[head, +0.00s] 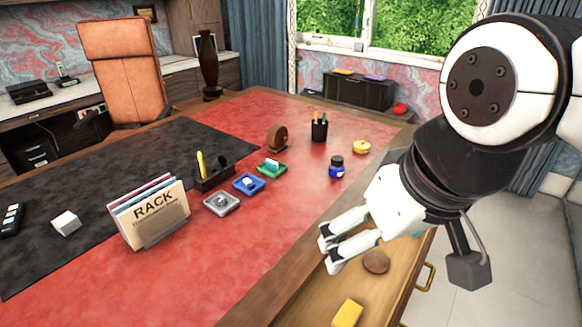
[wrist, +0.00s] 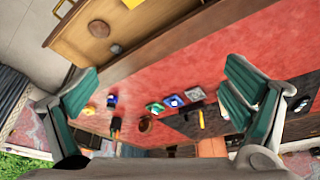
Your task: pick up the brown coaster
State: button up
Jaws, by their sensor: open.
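A brown round, flat-looking piece (head: 376,262), which looks like the brown coaster, lies in the open wooden drawer (head: 378,297). It also shows near the top left of the wrist view (wrist: 98,28). My gripper (head: 327,250) is open and empty, its fingers spread wide in the wrist view (wrist: 165,95). In the head view its fingertips are left of the brown piece, near the desk's edge, and do not touch it. A second brown round thing (head: 278,138) stands upright on the red desk top, farther back.
A yellow block (head: 347,313) lies in the drawer near the brown piece. On the red desk (head: 237,265) stand a letter rack (head: 150,217), several small coloured dishes, a blue ink bottle (head: 336,167), a black pen cup (head: 319,128) and a yellow round thing (head: 362,147).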

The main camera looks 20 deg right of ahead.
jog(key=shift+w, duration=0.1)
jog(key=w+d+f+m+g+b, duration=0.1)
jog(key=w+d+f+m+b, duration=0.2)
jog(key=w, duration=0.7)
jog(key=m+g+b, duration=0.3)
jog(key=m+b, duration=0.1)
jog(key=m, duration=0.3)
send_over(376, 262)
notch_tip(376, 262, down, 31)
notch_tip(376, 262, down, 14)
jog(key=shift+r+b, duration=0.15)
jog(key=shift+b, duration=0.45)
jog(key=c, duration=1.2)
